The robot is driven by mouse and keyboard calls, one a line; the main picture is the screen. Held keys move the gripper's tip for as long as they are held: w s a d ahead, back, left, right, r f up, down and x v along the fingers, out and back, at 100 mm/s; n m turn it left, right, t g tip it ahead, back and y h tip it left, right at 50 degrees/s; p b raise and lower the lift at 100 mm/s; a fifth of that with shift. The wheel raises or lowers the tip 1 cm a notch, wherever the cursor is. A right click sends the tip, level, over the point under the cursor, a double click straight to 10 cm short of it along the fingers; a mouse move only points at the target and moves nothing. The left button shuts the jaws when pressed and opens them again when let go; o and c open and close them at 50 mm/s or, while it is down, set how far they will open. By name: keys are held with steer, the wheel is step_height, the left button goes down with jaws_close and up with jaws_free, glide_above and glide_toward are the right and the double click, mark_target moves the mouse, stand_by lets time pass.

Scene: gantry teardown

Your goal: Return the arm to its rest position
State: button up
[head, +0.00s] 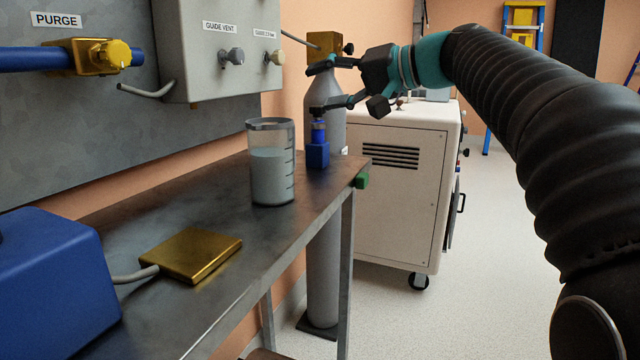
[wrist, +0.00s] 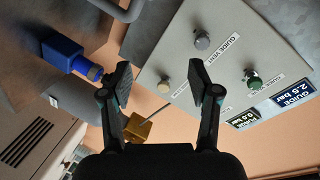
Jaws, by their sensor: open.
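My arm reaches in from the right in the head view, sheathed in black ribbed cover. My gripper (head: 318,90) is open and empty, above the far end of the metal bench and in front of a grey gas cylinder (head: 322,225). In the wrist view my gripper (wrist: 163,82) shows two black fingers spread apart with nothing between them. A blue fitting (head: 318,150) stands upright on the bench below the lower finger; I cannot tell whether they touch. The blue fitting also shows left of the fingers in the wrist view (wrist: 66,54).
A beaker of grey liquid (head: 272,170) stands on the metal bench (head: 200,325) beside the blue fitting. A gold plate (head: 191,255) lies nearer. A grey control box (head: 222,50) with knobs hangs above. A white wheeled cabinet (head: 392,200) stands behind.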

steer(key=s+d+f+g+h+p, duration=0.1)
steer(key=s+d+f+h+p, duration=0.2)
steer(key=s+f, duration=1.1)
steer(key=s+d+f+h+p, duration=0.4)
steer(key=s+d+f+h, duration=0.6)
steer(key=s+f, duration=0.4)
step_height(320, 180, down, 3)
steer(key=shift+s+d+m+g+p, duration=0.3)
steer(key=shift+s+d+m+g, duration=0.1)
steer(key=shift+d, duration=0.25)
stand_by(3.0)
